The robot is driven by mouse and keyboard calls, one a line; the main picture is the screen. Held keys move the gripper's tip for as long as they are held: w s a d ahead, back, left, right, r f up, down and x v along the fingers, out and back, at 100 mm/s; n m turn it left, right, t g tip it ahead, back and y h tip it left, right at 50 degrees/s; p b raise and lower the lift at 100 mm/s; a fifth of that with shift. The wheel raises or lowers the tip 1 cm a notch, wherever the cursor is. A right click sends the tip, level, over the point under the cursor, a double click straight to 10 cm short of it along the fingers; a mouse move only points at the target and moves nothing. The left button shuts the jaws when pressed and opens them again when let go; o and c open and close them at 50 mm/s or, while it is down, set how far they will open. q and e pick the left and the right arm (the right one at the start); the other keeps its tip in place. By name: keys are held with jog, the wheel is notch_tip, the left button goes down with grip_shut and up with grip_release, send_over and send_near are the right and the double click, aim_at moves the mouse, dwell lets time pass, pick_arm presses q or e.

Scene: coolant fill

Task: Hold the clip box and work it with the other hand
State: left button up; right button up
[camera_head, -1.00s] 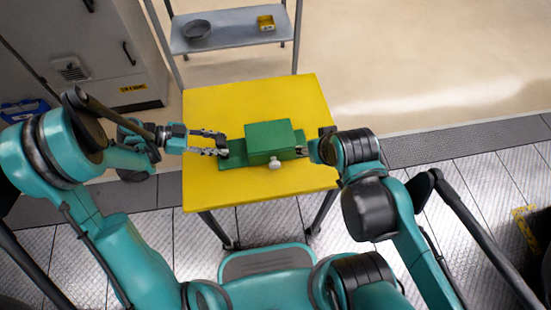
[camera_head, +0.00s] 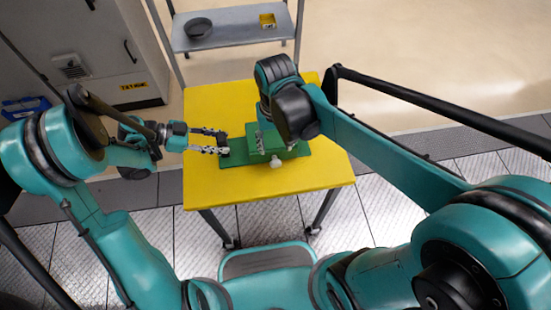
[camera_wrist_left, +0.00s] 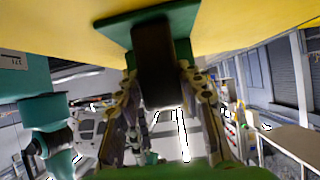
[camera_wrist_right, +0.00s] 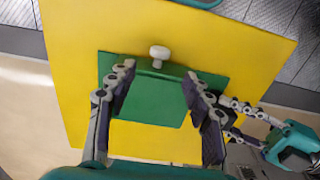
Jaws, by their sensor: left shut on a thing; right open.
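The clip box is a green box (camera_head: 252,155) on a flat green base plate (camera_head: 233,161), lying on the yellow table. A white knob (camera_head: 276,162) sticks out on its near side. My left gripper (camera_head: 223,142) is shut on the dark block (camera_wrist_left: 158,60) at the plate's left end. My right gripper (camera_wrist_right: 160,78) is open above the box. In the right wrist view its fingers lie to either side of the green box top (camera_wrist_right: 150,102), and the knob (camera_wrist_right: 158,52) shows beyond it. Contact with the box cannot be told. My right wrist hides part of the box in the head view.
The yellow table (camera_head: 210,105) has free room around the plate. A grey shelf (camera_head: 230,22) behind holds a dark round dish (camera_head: 198,28) and a small yellow bin (camera_head: 267,20). A grey cabinet (camera_head: 110,50) stands at the back left.

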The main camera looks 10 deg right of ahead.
aim_at(275, 161)
notch_tip(275, 161, down, 9)
jog(key=shift+f, duration=0.1)
dwell(0.3)
grip_shut()
